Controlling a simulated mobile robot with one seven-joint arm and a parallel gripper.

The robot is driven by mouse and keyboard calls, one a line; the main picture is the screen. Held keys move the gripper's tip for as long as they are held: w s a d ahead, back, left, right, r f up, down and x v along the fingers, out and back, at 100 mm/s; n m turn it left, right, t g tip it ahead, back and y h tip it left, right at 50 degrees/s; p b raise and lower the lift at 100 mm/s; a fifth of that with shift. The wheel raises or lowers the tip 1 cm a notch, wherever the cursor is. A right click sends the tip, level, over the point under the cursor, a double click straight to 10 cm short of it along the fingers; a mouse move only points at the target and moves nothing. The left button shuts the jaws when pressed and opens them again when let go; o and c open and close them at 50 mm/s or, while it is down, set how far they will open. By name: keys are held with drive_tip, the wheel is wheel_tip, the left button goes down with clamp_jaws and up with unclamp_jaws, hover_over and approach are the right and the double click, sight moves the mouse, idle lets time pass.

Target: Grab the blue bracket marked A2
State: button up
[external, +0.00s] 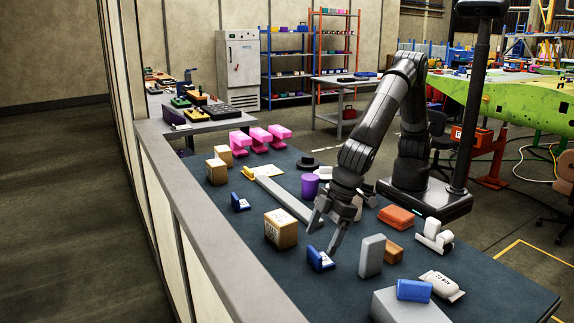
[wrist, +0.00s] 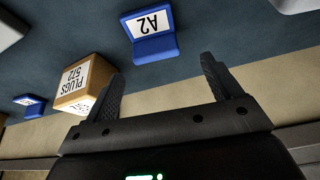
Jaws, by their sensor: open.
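The blue bracket marked A2 (wrist: 156,49) has a white label on its upright face and stands on the dark bench top. In the external view it is the small blue bracket (external: 317,260) near the bench's front edge. My gripper (external: 323,238) is open and points down just above and beside it. In the wrist view my gripper (wrist: 161,70) has its two black fingers apart and empty. The bracket lies beyond the fingertips, roughly in line with the gap between them. I see no contact.
A grey upright block (external: 371,255) stands right of A2. A low wall (external: 205,225) borders the bench.

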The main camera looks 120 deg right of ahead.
sight(315, 251)
drive_tip(key=x, duration=0.5)
drive_tip(key=shift+s+d+f, duration=0.1)
drive_tip(key=shift+d+f, duration=0.15)
drive_tip(key=c, duration=1.1)
